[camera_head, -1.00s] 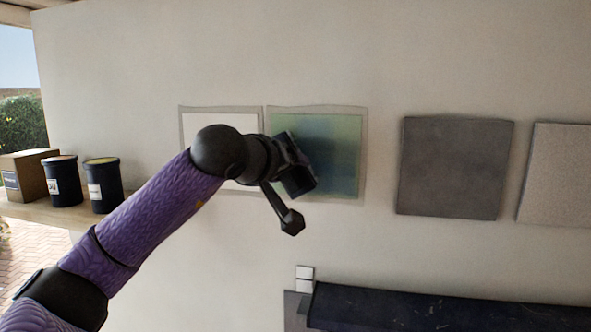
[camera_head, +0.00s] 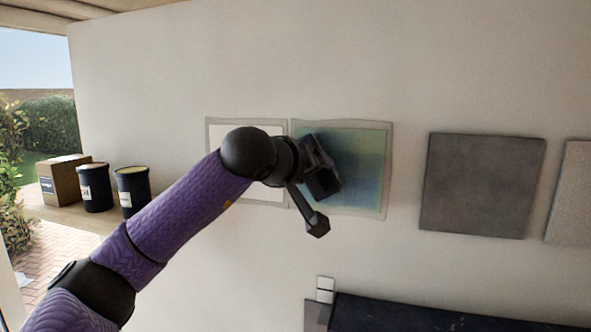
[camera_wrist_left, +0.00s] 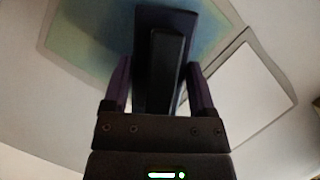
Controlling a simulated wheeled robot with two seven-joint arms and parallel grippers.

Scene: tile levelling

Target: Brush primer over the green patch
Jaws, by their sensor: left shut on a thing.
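The green patch (camera_head: 365,150) is a framed square on the pale wall, now mostly teal with darker blue in its middle and lower part. Some green is left at its edges. It also shows in the left wrist view (camera_wrist_left: 85,45), at upper left. My left gripper (camera_head: 322,168) is in front of the patch's left side and hides part of it. In the left wrist view my left gripper (camera_wrist_left: 160,72) is shut on a dark, broad-headed brush (camera_wrist_left: 165,18) that points at the patch. Whether the brush touches the wall is hard to tell. My right gripper is out of view.
A white framed patch (camera_head: 262,190) is left of the green one. A grey tile (camera_head: 482,185) and a lighter tile (camera_head: 572,195) hang to the right. Two dark buckets (camera_head: 96,190) (camera_head: 131,190) and a cardboard box (camera_head: 62,180) stand at left. A dark bench (camera_head: 430,315) is below.

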